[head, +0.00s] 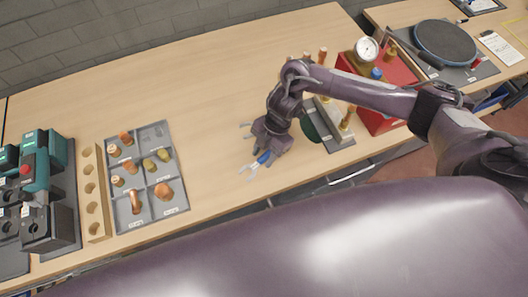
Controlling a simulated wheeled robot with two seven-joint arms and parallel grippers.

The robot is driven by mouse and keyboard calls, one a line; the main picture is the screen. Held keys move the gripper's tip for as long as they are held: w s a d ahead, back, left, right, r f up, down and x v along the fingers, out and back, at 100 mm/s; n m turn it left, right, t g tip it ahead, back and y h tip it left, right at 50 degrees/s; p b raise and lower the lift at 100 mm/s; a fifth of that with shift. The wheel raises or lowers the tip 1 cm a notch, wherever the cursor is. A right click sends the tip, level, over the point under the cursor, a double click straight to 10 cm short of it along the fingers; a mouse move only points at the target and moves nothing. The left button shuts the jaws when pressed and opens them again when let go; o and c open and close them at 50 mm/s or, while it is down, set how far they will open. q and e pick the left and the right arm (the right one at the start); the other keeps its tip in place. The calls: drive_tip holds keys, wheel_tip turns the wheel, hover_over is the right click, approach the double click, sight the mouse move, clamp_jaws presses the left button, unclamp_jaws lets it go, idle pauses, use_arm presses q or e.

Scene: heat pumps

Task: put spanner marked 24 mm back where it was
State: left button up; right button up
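A spanner with a grey open jaw and a blue part (264,157) shows at the lower edge of my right gripper (268,143), over the middle of the table. Its marking cannot be read, so I cannot tell if it is the 24 mm one. The gripper's wrist covers the rest of it and hides the fingertips, so I cannot tell whether they are closed on it. Small grey ends (246,125) stick out to the left of the gripper; what they belong to is hidden. My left gripper is out of view.
A grey compartment tray (178,203) with copper and brass fittings stands left, beside a wooden block with holes (98,213) and green-grey machines (47,190). A red unit with a gauge (367,50) stands right, behind my arm. The table (215,120) is clear between.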

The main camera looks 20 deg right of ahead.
drive_tip(key=shift+w+d+r, duration=0.15)
drive_tip(key=shift+r, duration=0.3)
drive_tip(key=b+v, duration=0.1)
drive_tip(key=v, duration=1)
